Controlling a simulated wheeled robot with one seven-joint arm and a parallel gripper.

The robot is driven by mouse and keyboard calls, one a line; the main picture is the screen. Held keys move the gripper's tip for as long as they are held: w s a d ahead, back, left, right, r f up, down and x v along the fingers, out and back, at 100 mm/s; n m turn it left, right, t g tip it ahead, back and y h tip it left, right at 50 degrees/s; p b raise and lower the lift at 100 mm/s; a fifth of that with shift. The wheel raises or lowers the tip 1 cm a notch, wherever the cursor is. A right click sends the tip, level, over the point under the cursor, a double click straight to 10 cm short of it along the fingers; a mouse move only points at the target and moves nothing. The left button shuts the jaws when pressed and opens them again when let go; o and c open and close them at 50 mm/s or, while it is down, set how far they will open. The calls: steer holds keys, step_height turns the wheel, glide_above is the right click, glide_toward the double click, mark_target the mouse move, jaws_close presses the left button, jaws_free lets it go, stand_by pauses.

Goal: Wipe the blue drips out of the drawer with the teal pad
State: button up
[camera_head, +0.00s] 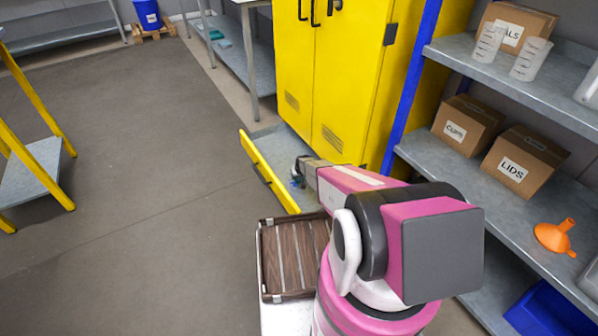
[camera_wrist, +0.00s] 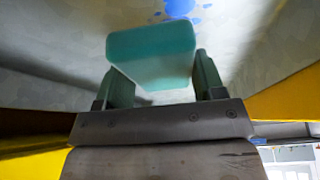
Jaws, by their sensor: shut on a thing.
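In the wrist view my gripper (camera_wrist: 155,85) is shut on the teal pad (camera_wrist: 150,50), with a finger on each side of it. Blue drips (camera_wrist: 180,8) show on the grey drawer floor just beyond the pad, at the top of that view. In the head view the yellow-fronted drawer (camera_head: 262,172) is pulled out below the yellow cabinet. My gripper (camera_head: 298,180) is down inside the drawer, and a small patch of blue shows beside it. The pad is mostly hidden there by my arm. I cannot tell whether the pad touches the floor.
The yellow cabinet (camera_head: 330,80) stands behind the drawer. A brown slatted tray (camera_head: 290,258) is close in front of it. A shelf rack (camera_head: 480,185) with boxes and an orange funnel (camera_head: 555,236) stands at right.

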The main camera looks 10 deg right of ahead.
steer(key=shift+r, duration=1.95)
